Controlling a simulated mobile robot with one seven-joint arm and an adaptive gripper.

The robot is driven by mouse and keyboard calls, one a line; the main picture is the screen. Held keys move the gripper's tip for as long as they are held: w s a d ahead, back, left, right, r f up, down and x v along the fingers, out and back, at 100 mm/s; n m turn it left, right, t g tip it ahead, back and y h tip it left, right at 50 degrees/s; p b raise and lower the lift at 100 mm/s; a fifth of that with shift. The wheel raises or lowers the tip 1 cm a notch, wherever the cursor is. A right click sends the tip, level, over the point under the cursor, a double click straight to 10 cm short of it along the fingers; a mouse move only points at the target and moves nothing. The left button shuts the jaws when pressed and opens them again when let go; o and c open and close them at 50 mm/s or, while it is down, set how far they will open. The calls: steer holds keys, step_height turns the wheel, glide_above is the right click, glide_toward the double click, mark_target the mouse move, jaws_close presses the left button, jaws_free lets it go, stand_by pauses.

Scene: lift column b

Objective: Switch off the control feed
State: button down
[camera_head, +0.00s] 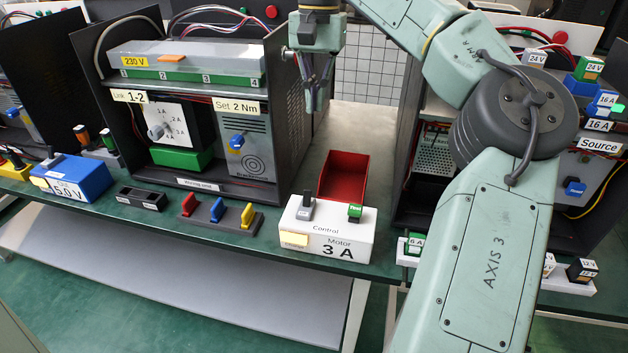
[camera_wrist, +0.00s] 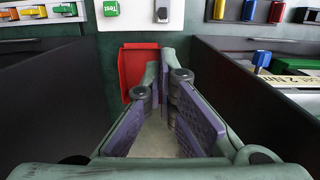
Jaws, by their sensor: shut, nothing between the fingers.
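The white control box (camera_head: 325,232) stands at the front edge of the green bench, marked "Control" and "Motor 3 A". On its top left is a dark lever switch with a grey tip (camera_head: 307,204), standing up. A green "Test" block (camera_head: 355,212) is at its top right. In the wrist view the lever (camera_wrist: 161,13) and the green block (camera_wrist: 111,8) show at the top edge. My gripper (camera_head: 317,108) is shut and empty, pointing down above and behind the red bin, well apart from the control box. Its fingers (camera_wrist: 164,76) also show in the wrist view.
An open red bin (camera_head: 342,178) lies directly behind the control box. A dark cabinet (camera_head: 292,120) stands left of my gripper, another to the right. Red, blue and yellow levers (camera_head: 217,210) sit on a strip left of the box. My arm covers part of the right side.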

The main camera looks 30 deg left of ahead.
mark_target(307, 198)
step_height(307, 198, down, 18)
steer(key=s+p, duration=0.1)
steer(key=shift+s+d+p, duration=0.25)
steer(key=shift+s+p, duration=0.05)
steer(key=shift+p, duration=0.05)
stand_by(0.4)
steer(key=shift+r+t+b, duration=0.1)
steer(key=shift+t+b, duration=0.2)
